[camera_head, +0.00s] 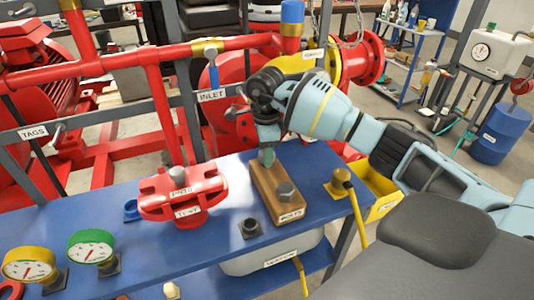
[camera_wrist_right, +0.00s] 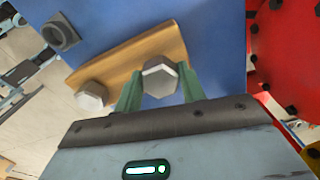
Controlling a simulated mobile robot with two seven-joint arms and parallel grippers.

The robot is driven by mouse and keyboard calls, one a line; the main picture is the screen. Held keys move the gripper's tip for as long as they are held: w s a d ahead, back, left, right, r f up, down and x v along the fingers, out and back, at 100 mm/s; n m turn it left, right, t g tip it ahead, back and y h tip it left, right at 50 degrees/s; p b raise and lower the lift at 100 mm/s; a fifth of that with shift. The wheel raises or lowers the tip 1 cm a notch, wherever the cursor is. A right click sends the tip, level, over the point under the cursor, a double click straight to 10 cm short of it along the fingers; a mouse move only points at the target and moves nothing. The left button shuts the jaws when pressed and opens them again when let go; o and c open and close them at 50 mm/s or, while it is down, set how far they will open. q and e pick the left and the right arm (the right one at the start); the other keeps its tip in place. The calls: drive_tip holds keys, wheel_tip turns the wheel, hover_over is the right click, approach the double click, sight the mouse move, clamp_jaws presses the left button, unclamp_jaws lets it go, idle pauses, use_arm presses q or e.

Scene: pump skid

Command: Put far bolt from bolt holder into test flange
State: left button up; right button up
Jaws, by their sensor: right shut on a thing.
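The bolt holder, a wooden block (camera_head: 264,190) labelled BOLTS, lies on the blue bench top. A near bolt (camera_head: 287,190) with a grey hex head stands in its near end; it also shows in the wrist view (camera_wrist_right: 92,96). My right gripper (camera_head: 267,156) is at the block's far end, shut on the far bolt (camera_wrist_right: 160,77), whose hex head shows between the green fingers. The shank is hidden, so I cannot tell whether it is raised. The red test flange (camera_head: 184,205) is on the bench left of the block. My left gripper is not in view.
A dark square socket (camera_head: 250,228) stands between flange and block. A yellow fixture (camera_head: 341,184) is at the bench's right. Red pipes (camera_head: 160,110) run behind.

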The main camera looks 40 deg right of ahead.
drive_tip(key=shift+r+p, duration=0.3)
drive_tip(key=shift+r, duration=0.55)
drive_tip(key=shift+r+p, duration=0.4)
drive_tip(key=shift+r, duration=1.3)
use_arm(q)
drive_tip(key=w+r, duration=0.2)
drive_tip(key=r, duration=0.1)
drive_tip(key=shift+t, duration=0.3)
